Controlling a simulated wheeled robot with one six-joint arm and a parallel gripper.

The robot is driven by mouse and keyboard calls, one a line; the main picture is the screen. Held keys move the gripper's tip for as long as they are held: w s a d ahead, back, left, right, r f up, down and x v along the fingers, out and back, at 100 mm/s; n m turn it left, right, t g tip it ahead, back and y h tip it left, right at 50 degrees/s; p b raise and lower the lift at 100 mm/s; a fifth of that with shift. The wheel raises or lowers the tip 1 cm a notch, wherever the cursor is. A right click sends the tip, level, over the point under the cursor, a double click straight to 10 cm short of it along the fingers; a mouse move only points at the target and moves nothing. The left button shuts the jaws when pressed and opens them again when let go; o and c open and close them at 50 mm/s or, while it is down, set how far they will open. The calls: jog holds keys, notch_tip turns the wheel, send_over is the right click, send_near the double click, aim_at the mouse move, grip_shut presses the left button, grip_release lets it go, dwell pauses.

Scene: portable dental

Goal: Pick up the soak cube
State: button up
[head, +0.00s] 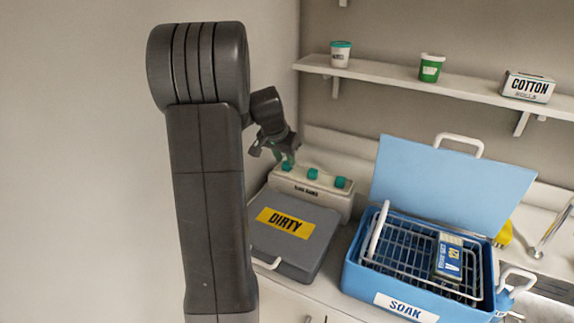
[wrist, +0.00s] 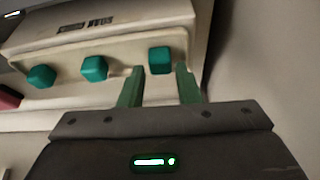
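Several teal soak cubes sit in a row on a cream holder (head: 318,201), which also shows in the wrist view (wrist: 130,33). In the wrist view there is a left cube (wrist: 41,76), a middle cube (wrist: 94,69) and a right cube (wrist: 160,60). My gripper (wrist: 159,69) is open, its two green fingers pointing at the right cube, one to each side of it. I cannot tell how far the fingertips reach along it. In the head view my gripper (head: 276,155) is above the holder's left end, by the leftmost cube (head: 287,166).
A closed grey DIRTY case (head: 317,226) stands in front of the holder. A blue SOAK box (head: 357,277) with raised lid (head: 430,180) holds a wire basket and a labelled pack (head: 449,257). A wall shelf (head: 390,75) carries cups and a cotton rolls box. A wall is close on the left.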

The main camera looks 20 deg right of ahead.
jog(key=shift+x, duration=1.3)
jog(key=c, duration=0.6)
jog(key=shift+r, duration=0.1)
